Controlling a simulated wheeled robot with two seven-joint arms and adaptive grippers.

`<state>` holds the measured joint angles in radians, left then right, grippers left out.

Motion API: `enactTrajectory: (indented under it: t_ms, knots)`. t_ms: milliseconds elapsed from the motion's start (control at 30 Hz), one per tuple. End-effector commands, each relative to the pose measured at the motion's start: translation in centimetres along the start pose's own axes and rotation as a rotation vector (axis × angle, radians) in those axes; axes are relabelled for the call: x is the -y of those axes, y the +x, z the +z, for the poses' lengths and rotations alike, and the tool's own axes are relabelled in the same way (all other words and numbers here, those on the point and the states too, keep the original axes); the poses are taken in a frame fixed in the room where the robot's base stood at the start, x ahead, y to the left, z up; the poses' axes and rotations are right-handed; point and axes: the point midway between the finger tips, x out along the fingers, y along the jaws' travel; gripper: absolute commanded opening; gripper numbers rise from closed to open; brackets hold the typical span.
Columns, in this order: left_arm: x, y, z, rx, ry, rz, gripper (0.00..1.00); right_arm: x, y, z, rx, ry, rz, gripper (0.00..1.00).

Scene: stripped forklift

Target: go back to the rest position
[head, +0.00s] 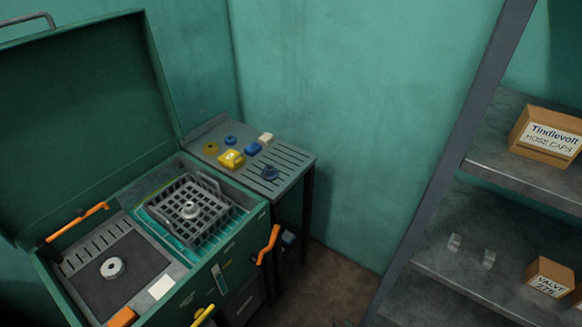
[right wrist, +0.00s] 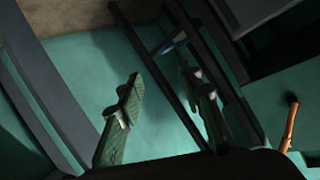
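My right gripper (right wrist: 160,80) shows in the right wrist view. Its two green, textured fingers stand apart with nothing between them, so it is open and empty. Beyond the fingers are dark table legs and a teal wall. I cannot make out either gripper in the head view. My left gripper is in neither view.
A green parts washer (head: 250,226) with a raised lid (head: 80,120) stands at left. It holds a grey basket (head: 212,222) and a metal ring (head: 112,268). Its orange handle (head: 268,244) juts out. A slotted side table (head: 293,165) carries small parts. A shelf (head: 470,285) stands right.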

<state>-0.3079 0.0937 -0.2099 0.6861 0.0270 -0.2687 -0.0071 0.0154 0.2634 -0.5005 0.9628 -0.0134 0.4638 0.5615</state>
Motion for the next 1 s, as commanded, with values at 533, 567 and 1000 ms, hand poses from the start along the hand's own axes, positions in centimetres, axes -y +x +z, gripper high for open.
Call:
enactTrajectory:
  t_ms: [533, 567, 1000]
  knots:
    - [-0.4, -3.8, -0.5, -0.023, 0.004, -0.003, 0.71, -5.5, -26.6, 28.4, 0.776, -0.060, 0.417, 0.34]
    - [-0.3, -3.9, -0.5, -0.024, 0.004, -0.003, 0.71, -5.2, -28.3, 29.6, 0.818, -0.056, 0.425, 0.34]
    - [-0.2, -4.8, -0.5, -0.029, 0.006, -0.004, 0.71, -1.7, -41.0, 37.0, 1.117, -0.028, 0.439, 0.34]
